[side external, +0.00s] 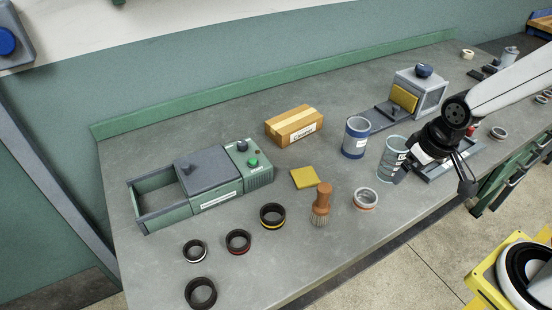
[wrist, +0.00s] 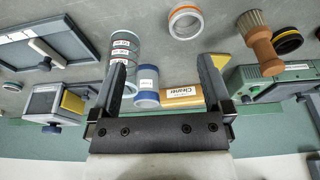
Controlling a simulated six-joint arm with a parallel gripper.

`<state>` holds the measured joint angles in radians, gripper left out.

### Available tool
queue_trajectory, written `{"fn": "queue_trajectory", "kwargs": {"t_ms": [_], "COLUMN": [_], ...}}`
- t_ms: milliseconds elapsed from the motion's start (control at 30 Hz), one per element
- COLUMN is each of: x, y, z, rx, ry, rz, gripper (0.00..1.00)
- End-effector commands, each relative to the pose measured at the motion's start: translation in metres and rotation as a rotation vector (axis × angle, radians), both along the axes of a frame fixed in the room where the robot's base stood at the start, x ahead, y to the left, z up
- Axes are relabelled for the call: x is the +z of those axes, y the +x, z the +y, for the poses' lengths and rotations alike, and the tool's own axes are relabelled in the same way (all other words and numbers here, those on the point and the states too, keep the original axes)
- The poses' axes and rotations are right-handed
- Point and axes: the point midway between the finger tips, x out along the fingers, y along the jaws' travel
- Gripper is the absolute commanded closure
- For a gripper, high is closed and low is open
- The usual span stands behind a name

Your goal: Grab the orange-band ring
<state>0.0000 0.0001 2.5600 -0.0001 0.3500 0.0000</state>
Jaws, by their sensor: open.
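The orange-band ring (side external: 365,206) is a pale metal ring with an orange band near its base. It stands on the grey bench near the front edge, right of the brush. In the wrist view the ring (wrist: 185,28) is at the top, beyond the fingertips and slightly right of centre. My gripper (side external: 434,182) is open and empty, up and to the right of the ring in the side view. The gripper also shows in the wrist view (wrist: 162,65), with its two fingers wide apart. It is not touching the ring.
A wooden-handled brush (side external: 321,205) and a black yellow-band ring (side external: 272,216) stand left of the ring. A labelled clear cup (side external: 392,160) and a blue can (side external: 356,138) stand behind. A cleaner box (side external: 294,126) and green machine (side external: 205,180) are farther back.

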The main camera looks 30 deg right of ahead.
Motion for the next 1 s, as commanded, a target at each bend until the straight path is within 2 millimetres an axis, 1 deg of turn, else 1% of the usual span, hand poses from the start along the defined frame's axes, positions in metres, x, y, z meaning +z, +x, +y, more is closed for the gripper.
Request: {"fn": "queue_trajectory", "kwargs": {"t_ms": [167,267,367,533,700,867,1000], "x": [-0.002,-0.006,-0.013,-0.028,-0.041,-0.047,-0.048], "y": [-0.001,-0.003,-0.008,-0.019,-0.025,-0.02,-0.007], "z": [-0.001,-0.002,-0.004,-0.002,0.007,0.019,0.026], "rx": [-0.019,-0.066,-0.151,-0.379,-0.65,-0.894,-1.093], "ry": [0.008,0.029,0.069,0.187,0.359,0.548,0.734], "rz": [0.013,0.046,0.109,0.268,0.458,0.62,0.75], "gripper": [0.0,0.0,0.0,0.0,0.0,0.0,0.0]}}
